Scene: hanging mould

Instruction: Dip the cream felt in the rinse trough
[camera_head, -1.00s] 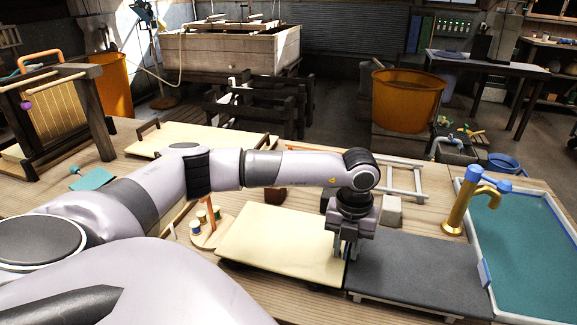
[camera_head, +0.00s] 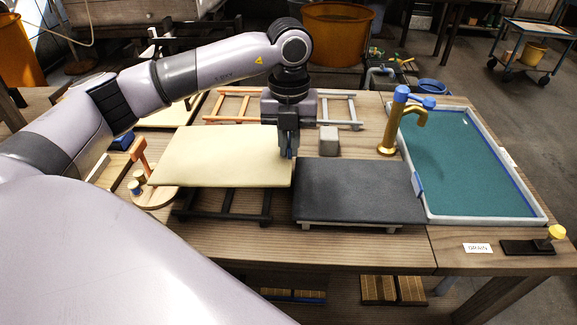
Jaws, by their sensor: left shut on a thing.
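The cream felt (camera_head: 220,156) is a flat pale sheet left of centre. My left gripper (camera_head: 289,153) points down and is shut on its right edge. The felt is held level, raised above a dark slatted rack (camera_head: 222,207). The rinse trough (camera_head: 480,219) stands at the right, with a pale rim and teal water inside. The felt and gripper are left of the trough and apart from it. My right gripper is not in view.
A dark grey felt (camera_head: 355,190) lies on a low rack between the cream felt and the trough. A brass tap (camera_head: 389,140) with blue handles stands at the trough's left side. A grey block (camera_head: 329,141) sits behind. A wooden stand with spools (camera_head: 150,196) is at left.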

